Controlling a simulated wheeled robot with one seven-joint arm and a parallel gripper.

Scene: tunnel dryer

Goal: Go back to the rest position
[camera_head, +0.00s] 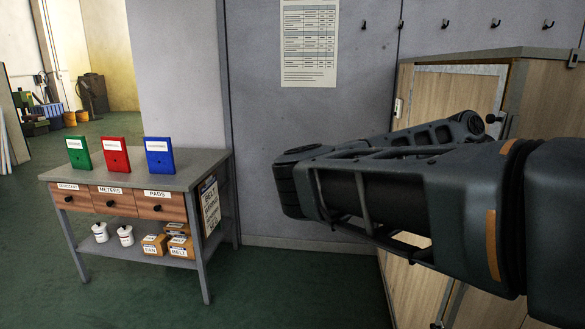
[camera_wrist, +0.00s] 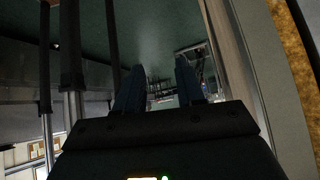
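My arm reaches across the right half of the head view, folded in front of a wooden cabinet; my gripper is hidden there. In the wrist view my gripper (camera_wrist: 160,88) shows two dark fingers standing apart with a gap between them. Nothing is held between the fingers. Beyond them are a dark green surface and a small cluttered area that is too dim to make out.
A grey table (camera_head: 205,165) with drawers stands at left, bearing green (camera_head: 78,153), red (camera_head: 115,155) and blue (camera_head: 160,156) boxes. White pots and small cartons are on its lower shelf. The wooden cabinet (camera_head: 405,285) stands close to my arm. Green floor (camera_head: 290,290) is clear between them.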

